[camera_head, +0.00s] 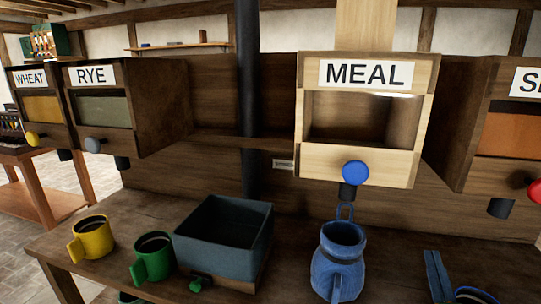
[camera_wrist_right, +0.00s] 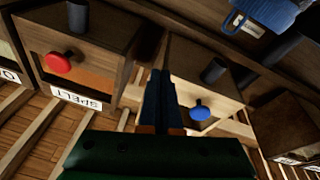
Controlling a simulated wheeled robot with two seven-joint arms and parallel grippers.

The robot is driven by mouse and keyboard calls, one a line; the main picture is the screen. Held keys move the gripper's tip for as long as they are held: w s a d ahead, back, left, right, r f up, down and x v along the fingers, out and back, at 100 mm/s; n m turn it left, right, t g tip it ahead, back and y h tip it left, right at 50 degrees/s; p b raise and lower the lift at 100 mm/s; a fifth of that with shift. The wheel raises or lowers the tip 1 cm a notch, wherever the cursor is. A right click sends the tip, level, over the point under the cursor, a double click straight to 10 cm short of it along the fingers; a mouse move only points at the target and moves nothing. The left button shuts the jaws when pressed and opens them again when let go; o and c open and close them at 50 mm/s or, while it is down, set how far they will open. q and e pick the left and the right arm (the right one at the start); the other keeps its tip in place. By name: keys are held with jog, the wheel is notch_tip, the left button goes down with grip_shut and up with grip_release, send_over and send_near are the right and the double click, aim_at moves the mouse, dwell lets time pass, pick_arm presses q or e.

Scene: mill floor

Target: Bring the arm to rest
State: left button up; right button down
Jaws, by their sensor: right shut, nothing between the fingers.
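My right gripper (camera_head: 437,275) shows at the lower right of the head view, its dark blue fingers together and pointing up, with nothing between them. In the right wrist view, the shut fingers (camera_wrist_right: 161,103) stand in the middle, with the MEAL bin (camera_wrist_right: 205,85) and the SPELT bin (camera_wrist_right: 75,50) behind them. The gripper is to the right of the blue jug (camera_head: 340,262) and apart from it. My left gripper is not in view.
The jug stands on the bench (camera_head: 200,208) below the MEAL bin (camera_head: 424,110) with its blue knob (camera_head: 355,173). A dark open box (camera_head: 215,258), a green mug (camera_head: 153,262) and a yellow mug (camera_head: 93,240) stand left. A blue rim (camera_head: 478,294) shows at the lower right.

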jog(key=s+a+f+g+y, duration=0.15)
jog(key=s+f+g, duration=0.3)
jog(key=f, duration=0.65)
jog(key=s+a+f+g+y, duration=0.1)
jog(key=s+a+f+g, duration=0.3)
jog(key=f, duration=0.6)
jog(key=s+a+f+n+g+y, duration=0.2)
jog(key=s+a+f+g+y, duration=0.2)
jog(key=s+a+f+g, duration=0.45)
jog(key=s+d+f, duration=0.1)
jog(key=s+f, duration=0.1)
jog(key=f, duration=0.6)
jog(key=s+d+f, duration=0.1)
jog(key=s+f, duration=0.1)
jog(key=f, duration=0.7)
jog(key=s+d+f+g, duration=0.1)
jog(key=s+d+f, duration=0.1)
jog(key=s+f, duration=0.7)
jog(key=s, duration=0.3)
jog(key=shift+f+g, duration=0.3)
jog(key=shift+s+h, duration=0.1)
jog(key=shift+h, duration=0.15)
